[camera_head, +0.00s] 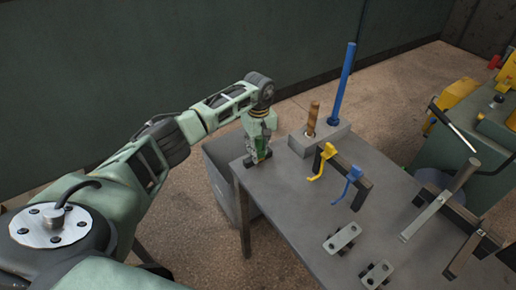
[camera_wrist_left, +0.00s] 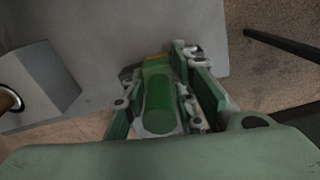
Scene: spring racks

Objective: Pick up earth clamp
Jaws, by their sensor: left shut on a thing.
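The earth clamp, a green rounded body with an orange-brown end, shows between my fingers in the left wrist view (camera_wrist_left: 159,102). In the head view a small green part of it (camera_head: 260,143) shows at the fingers. My left gripper (camera_head: 257,153) points down at the table's far left corner and is shut on the clamp. Its fingers flank the clamp on both sides in the left wrist view (camera_wrist_left: 160,95). Much of the clamp is hidden by the fingers, and I cannot tell whether it touches the table. My right gripper is out of view.
The grey table (camera_head: 290,206) bears a block (camera_head: 332,139) with a wooden handle (camera_head: 312,117) and blue rod (camera_head: 342,85), close right of my left gripper. Yellow (camera_head: 322,162) and blue (camera_head: 348,184) hooks hang on a rack. A grey bin (camera_head: 222,178) stands beside the table.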

